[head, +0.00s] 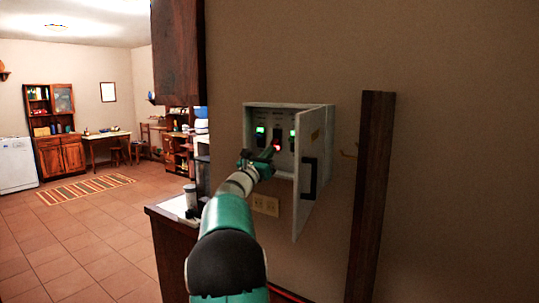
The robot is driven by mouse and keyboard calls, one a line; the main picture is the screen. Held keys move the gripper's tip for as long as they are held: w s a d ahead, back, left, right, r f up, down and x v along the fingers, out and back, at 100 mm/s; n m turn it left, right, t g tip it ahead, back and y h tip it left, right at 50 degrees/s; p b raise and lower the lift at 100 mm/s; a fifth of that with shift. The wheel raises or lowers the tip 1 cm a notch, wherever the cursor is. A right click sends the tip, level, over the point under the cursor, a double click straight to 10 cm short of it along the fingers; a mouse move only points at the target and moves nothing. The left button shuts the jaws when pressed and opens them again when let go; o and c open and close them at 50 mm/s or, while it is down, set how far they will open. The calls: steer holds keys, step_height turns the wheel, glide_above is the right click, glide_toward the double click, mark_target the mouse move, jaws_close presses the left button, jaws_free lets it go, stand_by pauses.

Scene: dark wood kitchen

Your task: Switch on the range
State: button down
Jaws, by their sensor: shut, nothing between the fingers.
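A white electrical box (288,107) is mounted on the wall, with its door (313,190) swung open to the right. Inside is a row of three switches. The left switch (261,138) and the right switch (292,142) show green lights near their tops. The middle one shows a red light (276,147) low down. The labels are too small to read, so I cannot tell which is for the range. My gripper (265,157) is shut and empty, at the lower front of the box near the red light. I cannot tell whether it touches the middle switch.
A wall outlet (265,206) is below the box. A dark wooden post (371,200) stands right of the open door. A counter (176,212) with a jar (191,196) is at left, under a dark hanging cabinet (177,52).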

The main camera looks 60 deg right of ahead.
steer(key=shift+a+r+y, duration=0.1)
steer(key=shift+r+y, duration=0.1)
steer(key=shift+y, duration=0.1)
steer(key=shift+w+a+r+y, duration=0.1)
steer(key=shift+a+r+y, duration=0.3)
steer(key=shift+r+y, duration=0.45)
steer(key=shift+f, duration=0.25)
